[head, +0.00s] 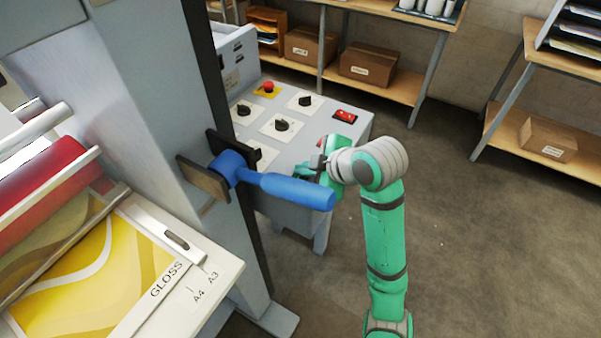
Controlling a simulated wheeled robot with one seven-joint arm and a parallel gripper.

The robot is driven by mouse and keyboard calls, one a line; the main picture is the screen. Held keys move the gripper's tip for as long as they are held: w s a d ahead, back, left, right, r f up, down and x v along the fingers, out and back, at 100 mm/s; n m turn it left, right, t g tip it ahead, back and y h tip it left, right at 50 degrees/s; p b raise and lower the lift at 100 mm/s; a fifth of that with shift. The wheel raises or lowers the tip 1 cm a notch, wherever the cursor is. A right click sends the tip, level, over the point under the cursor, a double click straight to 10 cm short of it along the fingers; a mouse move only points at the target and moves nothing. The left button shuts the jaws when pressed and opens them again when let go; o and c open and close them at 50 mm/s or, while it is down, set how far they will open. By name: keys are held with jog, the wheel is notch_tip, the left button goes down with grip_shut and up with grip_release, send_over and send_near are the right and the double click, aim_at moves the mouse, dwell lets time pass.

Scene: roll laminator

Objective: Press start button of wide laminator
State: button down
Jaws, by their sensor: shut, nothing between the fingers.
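The wide laminator (110,90) fills the left side, with a red roller and a yellow sheet marked GLOSS. Its grey control panel (263,108) carries several black rotary knobs, a red mushroom button (268,87) on a yellow plate and a red rocker switch (344,116). No start button label is legible. My green gripper (303,172) is at the panel's near right part, pointing left, with its fingers shut and empty. Whether it touches the panel cannot be told. The gripper and a blue lever (290,188) hide part of the panel's near side.
The blue lever sticks out rightward from the laminator's post, in front of the panel and close to my gripper. Shelves with cardboard boxes (368,64) stand at the back, and another shelf (560,65) at the right. The floor (480,240) at right is clear.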

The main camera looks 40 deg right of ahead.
jog(key=shift+d+f, duration=0.1)
jog(key=shift+f, duration=0.05)
jog(key=shift+w, duration=0.2)
jog(key=shift+s+d+r, duration=0.1)
jog(key=shift+s+r, duration=0.1)
jog(key=shift+s, duration=0.05)
jog(key=shift+a+r, duration=0.45)
jog(key=shift+r, duration=0.2)
jog(key=shift+s+d, duration=0.1)
jog(key=shift+d, duration=0.05)
